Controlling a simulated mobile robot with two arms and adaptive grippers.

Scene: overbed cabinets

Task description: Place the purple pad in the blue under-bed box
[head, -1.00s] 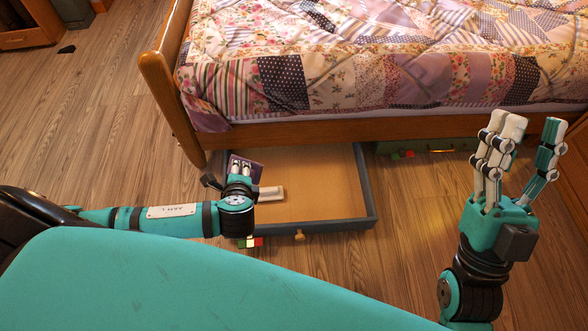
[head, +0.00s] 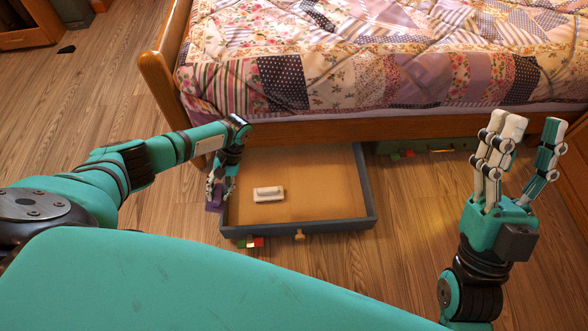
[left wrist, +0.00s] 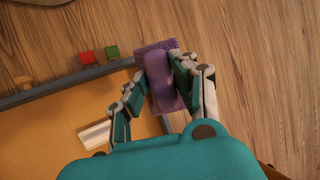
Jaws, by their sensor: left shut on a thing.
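The purple pad (head: 213,203) is held in my left gripper (head: 219,190). In the left wrist view the pad (left wrist: 160,75) sits between the fingers of my left gripper (left wrist: 157,93), with a purple raised part gripped. The blue under-bed box (head: 340,223) is an open, shallow box with blue-grey walls and a tan floor, pulled out from under the bed. The pad is at the box's left wall near the front corner, mostly outside it; its height over the rim is unclear. My right gripper (head: 522,148) is open and empty at the right.
A white block-like object (head: 268,194) lies inside the box at its left; the rest of the floor is clear. Small red and green blocks (head: 250,243) are by the front wall. A green box (head: 440,146) is under the bed (head: 300,125).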

